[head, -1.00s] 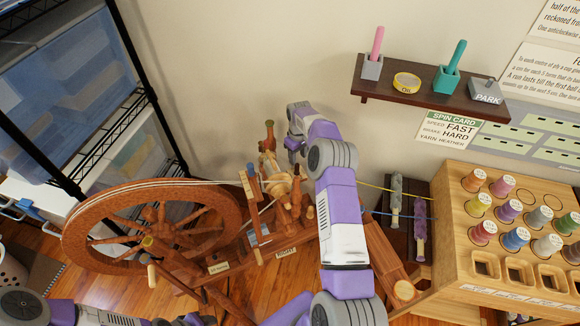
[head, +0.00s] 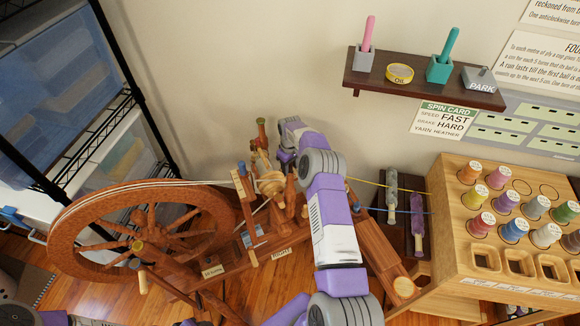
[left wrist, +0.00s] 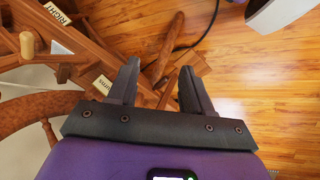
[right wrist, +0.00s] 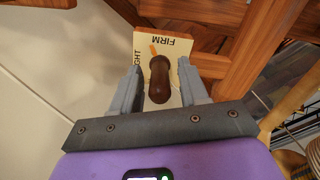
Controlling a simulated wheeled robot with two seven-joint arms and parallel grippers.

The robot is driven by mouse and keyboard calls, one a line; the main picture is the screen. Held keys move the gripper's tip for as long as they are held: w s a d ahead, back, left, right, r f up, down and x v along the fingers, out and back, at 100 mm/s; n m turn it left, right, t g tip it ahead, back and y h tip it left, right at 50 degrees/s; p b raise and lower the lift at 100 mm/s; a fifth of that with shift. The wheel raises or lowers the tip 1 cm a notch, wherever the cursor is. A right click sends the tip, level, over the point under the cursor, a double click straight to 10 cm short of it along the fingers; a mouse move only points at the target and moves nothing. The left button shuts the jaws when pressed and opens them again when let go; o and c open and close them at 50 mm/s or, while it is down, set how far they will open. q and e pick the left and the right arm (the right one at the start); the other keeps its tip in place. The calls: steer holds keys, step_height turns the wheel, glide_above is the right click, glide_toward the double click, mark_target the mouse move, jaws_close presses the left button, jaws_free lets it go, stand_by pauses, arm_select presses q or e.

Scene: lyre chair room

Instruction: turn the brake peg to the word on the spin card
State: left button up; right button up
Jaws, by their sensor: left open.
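In the right wrist view the brown brake peg (right wrist: 160,80) stands in front of a pale dial card with FIRM and part of another word legible, and an orange pointer mark (right wrist: 154,50). No HARD mark shows there. My right gripper (right wrist: 160,92) is open, with one finger on each side of the peg and gaps visible. In the head view it is at the spinning wheel's far end, partly hidden by my arm. My left gripper (left wrist: 155,82) is open and empty above the wheel's wooden base.
The large drive wheel (head: 140,232) stands left, by a wire rack. A wall shelf (head: 420,86) holds pots, an oil tin and a PARK block. A spool stand (head: 450,230) is at the right, with dark fibre rolls beside it. Wooden floor shows below.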

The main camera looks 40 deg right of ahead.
jaws_close()
steer(key=shift+m, duration=0.3)
steer(key=shift+m+b, duration=0.55)
steer(key=shift+m, duration=0.35)
steer(key=m, duration=0.2)
steer(key=shift+m, duration=0.3)
steer(key=m+b, duration=0.1)
steer(key=m, duration=0.2)
steer(key=shift+m, duration=1.8)
